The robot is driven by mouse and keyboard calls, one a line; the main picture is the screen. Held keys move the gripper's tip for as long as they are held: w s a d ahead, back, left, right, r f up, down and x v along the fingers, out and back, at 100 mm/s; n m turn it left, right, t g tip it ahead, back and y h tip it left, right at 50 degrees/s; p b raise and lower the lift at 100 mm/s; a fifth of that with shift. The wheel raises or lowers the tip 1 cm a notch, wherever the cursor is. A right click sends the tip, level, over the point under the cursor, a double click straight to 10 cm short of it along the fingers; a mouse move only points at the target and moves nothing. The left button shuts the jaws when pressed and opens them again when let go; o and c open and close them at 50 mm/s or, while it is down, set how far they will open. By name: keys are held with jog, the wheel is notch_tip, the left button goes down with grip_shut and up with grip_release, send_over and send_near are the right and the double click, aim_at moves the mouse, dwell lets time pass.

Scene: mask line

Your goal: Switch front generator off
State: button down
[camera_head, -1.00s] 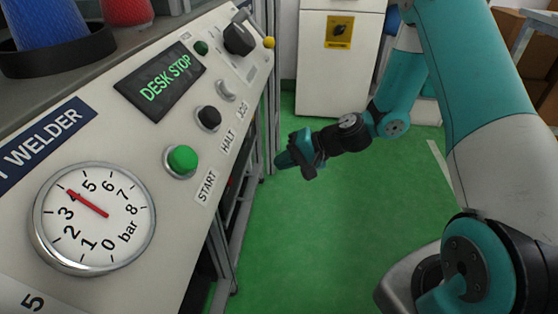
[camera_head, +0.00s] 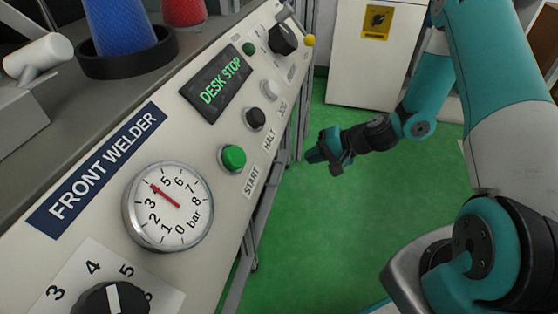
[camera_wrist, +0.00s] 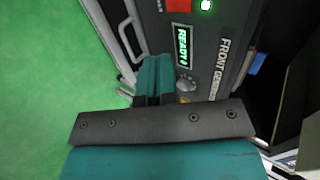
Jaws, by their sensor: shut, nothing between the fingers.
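The front generator shows only in the wrist view, as a dark panel (camera_wrist: 207,60) with a partly visible label starting "FRONT GENER" (camera_wrist: 221,70). Its display (camera_wrist: 183,48) reads "READY!" in green. A red part (camera_wrist: 179,5) and a lit, white-green round lamp (camera_wrist: 206,5) are cut by the top edge. A small grey knob (camera_wrist: 186,84) lies below the display. My gripper (camera_wrist: 155,62) is shut and empty, left of the display and knob in that picture; whether it touches the panel I cannot tell. In the head view my gripper (camera_head: 317,154) is over the green floor beyond the welder desk.
The front welder desk (camera_head: 75,262) fills the left, with a gauge (camera_head: 168,222), a "DESK STOP" display (camera_head: 217,84), a green START button (camera_head: 233,157) and a black HALT button (camera_head: 255,118). A pale cabinet (camera_head: 350,75) stands behind. Green floor (camera_head: 330,240) is open.

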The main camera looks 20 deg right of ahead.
jog(key=a+r+b+x, duration=0.1)
jog(key=b+x, duration=0.3)
jog(key=x, duration=0.9)
jog(key=shift+w, duration=0.35)
jog(key=shift+r, duration=0.15)
jog(key=shift+a, duration=0.1)
